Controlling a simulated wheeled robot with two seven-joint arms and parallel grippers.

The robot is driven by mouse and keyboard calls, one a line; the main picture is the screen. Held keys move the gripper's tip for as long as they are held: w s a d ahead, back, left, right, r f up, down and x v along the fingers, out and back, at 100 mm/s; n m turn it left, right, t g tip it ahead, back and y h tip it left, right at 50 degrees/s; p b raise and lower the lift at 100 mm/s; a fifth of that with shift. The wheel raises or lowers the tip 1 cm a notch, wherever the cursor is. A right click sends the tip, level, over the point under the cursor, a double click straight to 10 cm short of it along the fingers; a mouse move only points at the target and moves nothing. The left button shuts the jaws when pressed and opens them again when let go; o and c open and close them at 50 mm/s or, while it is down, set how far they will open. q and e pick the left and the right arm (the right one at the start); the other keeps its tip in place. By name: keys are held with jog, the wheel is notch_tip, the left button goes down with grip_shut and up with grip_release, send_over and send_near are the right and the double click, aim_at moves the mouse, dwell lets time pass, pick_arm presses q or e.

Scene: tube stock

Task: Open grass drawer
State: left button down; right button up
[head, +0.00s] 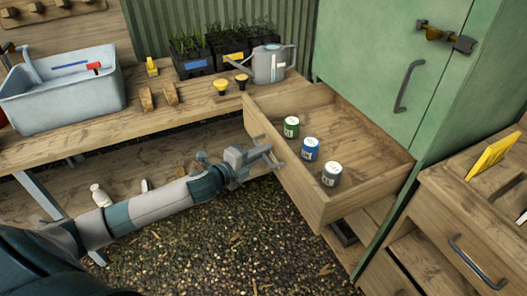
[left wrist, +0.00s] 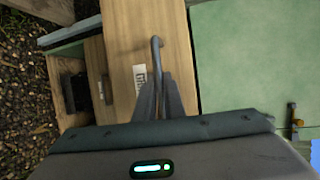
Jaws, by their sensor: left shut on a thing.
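The wooden drawer (head: 340,150) stands pulled out below the green cabinet in the head view. Three small cans stand inside it: green (head: 291,127), blue (head: 310,149) and grey (head: 331,174). My left gripper (head: 266,157) is at the drawer's front, shut on its metal handle. In the left wrist view, the fingers (left wrist: 160,98) close around the grey bar handle (left wrist: 156,52). A small pale label (left wrist: 140,78) beside the handle is too blurred to read. My right gripper is out of view.
A wooden bench (head: 130,128) at the left carries a grey-blue tub (head: 65,100), seedling trays (head: 190,65) and a watering can (head: 268,65). The green cabinet (head: 385,50) rises behind the drawer. Another wooden unit (head: 450,225) stands at the right. Gravel floor (head: 235,245) is free in front.

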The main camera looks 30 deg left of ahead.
pick_arm(q)
jog(key=c, duration=2.1)
grip_release()
